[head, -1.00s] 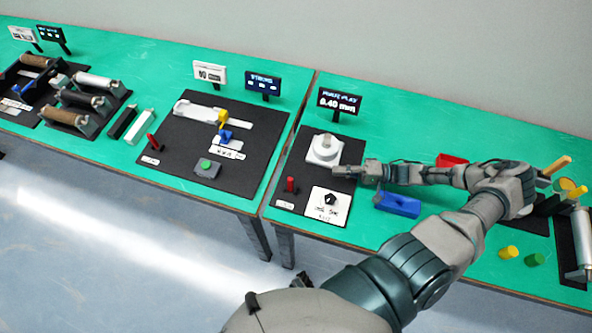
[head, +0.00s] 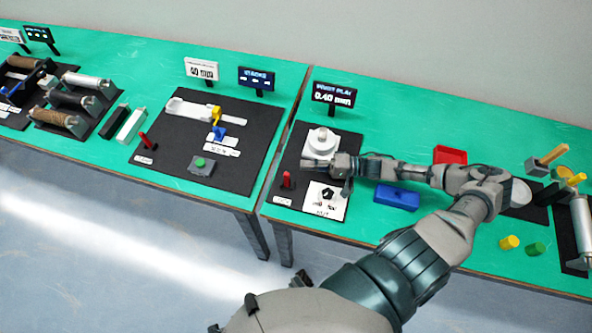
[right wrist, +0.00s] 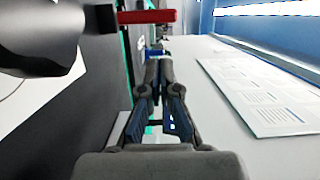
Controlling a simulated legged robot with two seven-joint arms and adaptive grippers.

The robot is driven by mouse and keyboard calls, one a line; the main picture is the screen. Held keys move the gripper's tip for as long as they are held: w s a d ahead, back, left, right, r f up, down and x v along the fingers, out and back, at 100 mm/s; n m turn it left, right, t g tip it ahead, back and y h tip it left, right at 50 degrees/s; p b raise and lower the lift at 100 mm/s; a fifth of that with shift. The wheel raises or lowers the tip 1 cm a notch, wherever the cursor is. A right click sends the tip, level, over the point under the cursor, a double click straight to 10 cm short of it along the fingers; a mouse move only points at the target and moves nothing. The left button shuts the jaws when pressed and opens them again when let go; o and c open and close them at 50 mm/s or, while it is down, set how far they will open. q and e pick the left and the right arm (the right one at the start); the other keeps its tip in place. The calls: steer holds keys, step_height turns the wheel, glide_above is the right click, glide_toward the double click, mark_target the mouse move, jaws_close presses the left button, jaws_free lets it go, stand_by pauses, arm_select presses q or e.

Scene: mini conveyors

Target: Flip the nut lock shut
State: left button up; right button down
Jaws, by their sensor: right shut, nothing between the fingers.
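A black board (head: 275,200) at the left end of the right table carries a white round-topped fixture (head: 321,144), a small red lever (head: 287,180) standing upright, and a white plate (head: 325,206) with a black knob. I cannot tell by label which part is the nut lock. My right gripper (head: 332,166) is shut and empty, just in front of the white fixture and behind the white plate. My left gripper is not in view.
A sign reading 0.40 mm (head: 333,95) stands behind the board. A blue block (head: 397,198) and a red tray (head: 450,155) lie to the right, close to my right arm. Yellow (head: 509,242) and green (head: 535,249) pieces stand near the front edge.

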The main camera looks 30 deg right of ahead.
mark_target(287, 180)
steer(key=a, duration=0.1)
steer(key=w+a, duration=0.1)
steer(key=a, duration=0.1)
steer(key=shift+w+a, duration=0.15)
steer(key=shift+a, duration=0.15)
steer(key=shift+s+a, duration=0.25)
steer(key=shift+s, duration=0.1)
